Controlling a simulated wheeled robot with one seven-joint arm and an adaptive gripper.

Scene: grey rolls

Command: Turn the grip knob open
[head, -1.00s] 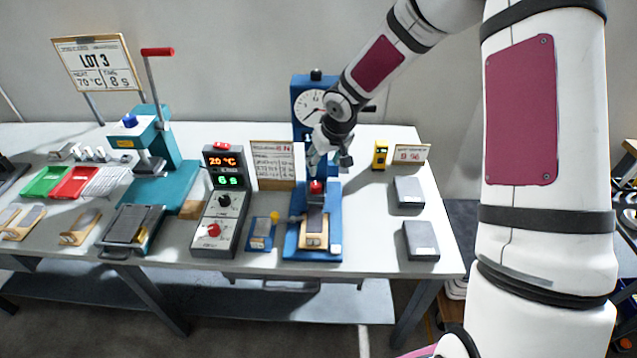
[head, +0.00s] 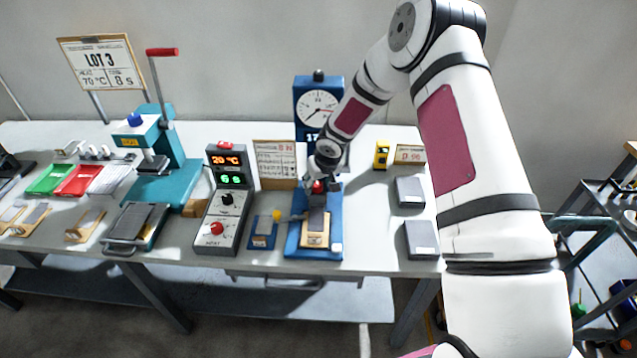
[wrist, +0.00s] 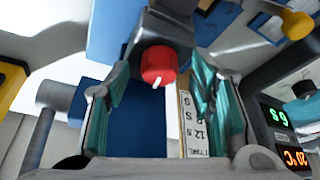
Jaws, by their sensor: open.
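The grip knob (head: 318,187) is a red knob on the blue test stand (head: 293,238); it also shows in the wrist view (wrist: 158,64), with a white pointer mark on its edge. My gripper (head: 322,176) is just above the knob in the head view and partly covers it. In the wrist view my gripper (wrist: 160,78) is open, with one teal-padded finger on each side of the knob. Gaps show between the pads and the knob, so I see no contact. A clamped grey strip (head: 317,220) lies below the knob on the stand.
A control box (head: 225,200) with a red knob and lit displays stands left of the stand. A small blue block with a yellow knob (head: 277,215) sits between them. Grey plates (head: 421,239) lie to the right. A dial gauge (head: 318,106) rises behind.

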